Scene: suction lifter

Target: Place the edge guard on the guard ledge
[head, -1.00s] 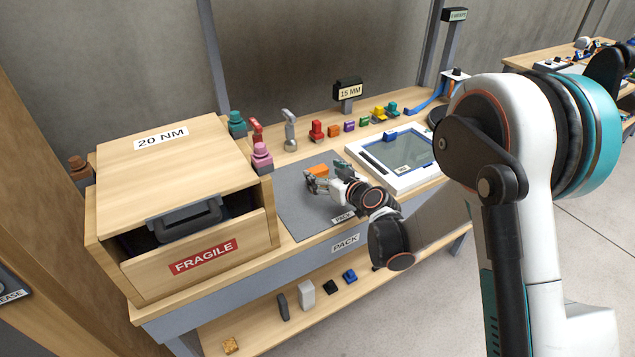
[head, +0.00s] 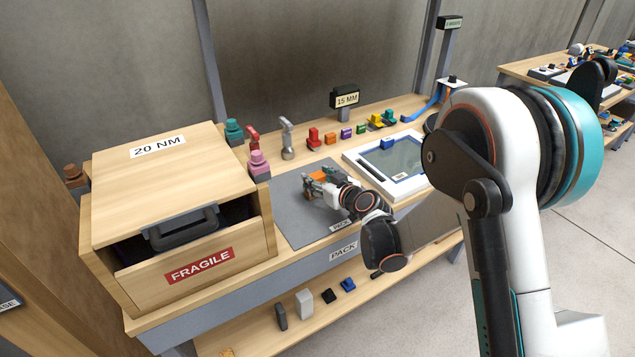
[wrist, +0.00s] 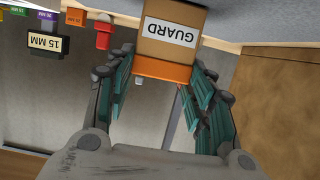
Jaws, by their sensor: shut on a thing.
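In the wrist view, which is upside down, an orange piece (wrist: 162,73) sits between the teal finger pads of my gripper (wrist: 158,88). Against it is a tan block (wrist: 172,30) with a white GUARD label. I cannot tell if the two are one part. In the head view my gripper (head: 318,182) is low over the grey mat, shut on the orange piece (head: 331,173), which I take for the edge guard. The fingers partly hide it. I cannot make out the guard ledge for certain.
A white-framed tray (head: 352,160) is at the right. Several coloured pieces and a 15 MM sign (head: 346,98) line the back. A lower shelf (head: 262,338) holds small blocks.

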